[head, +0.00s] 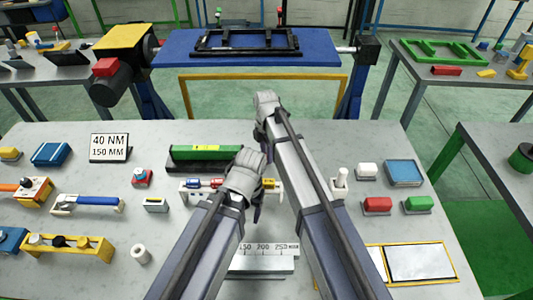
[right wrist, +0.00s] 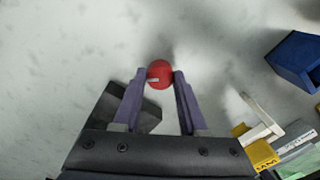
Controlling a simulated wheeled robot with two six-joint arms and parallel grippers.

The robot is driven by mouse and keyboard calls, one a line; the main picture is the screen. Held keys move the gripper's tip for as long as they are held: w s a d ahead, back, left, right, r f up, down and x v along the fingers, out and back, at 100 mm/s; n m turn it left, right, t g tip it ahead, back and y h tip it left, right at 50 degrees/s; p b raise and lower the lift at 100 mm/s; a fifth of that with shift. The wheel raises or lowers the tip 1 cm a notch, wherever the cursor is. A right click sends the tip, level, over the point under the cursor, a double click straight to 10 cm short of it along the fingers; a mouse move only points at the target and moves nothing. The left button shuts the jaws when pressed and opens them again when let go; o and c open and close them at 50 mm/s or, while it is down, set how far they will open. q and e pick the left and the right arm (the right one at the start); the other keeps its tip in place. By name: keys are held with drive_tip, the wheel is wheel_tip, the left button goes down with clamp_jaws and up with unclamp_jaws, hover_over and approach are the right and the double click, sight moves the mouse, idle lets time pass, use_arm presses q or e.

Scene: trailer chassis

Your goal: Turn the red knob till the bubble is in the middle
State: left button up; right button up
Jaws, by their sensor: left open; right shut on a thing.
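In the right wrist view the red knob (right wrist: 159,74) sits between the two purple fingertips of my right gripper (right wrist: 160,82), which is shut on it. In the head view my right gripper (head: 266,104) is near the table's far edge and the knob is hidden behind it. A black base with a green top (head: 205,154) lies just left of my grippers; a dark angular part (right wrist: 135,106) shows beside the left finger in the right wrist view. I cannot make out a bubble. My left gripper (head: 248,164) is open, lower, above the table; its fingertips are mostly hidden.
A rack with small coloured pieces (head: 203,184) stands under my left gripper. A sign reading 40 NM, 150 MM (head: 109,147) is at the left. A scale plate (head: 264,262) lies between my arms. Red (head: 377,205) and green (head: 417,204) blocks are at the right.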

clamp_jaws()
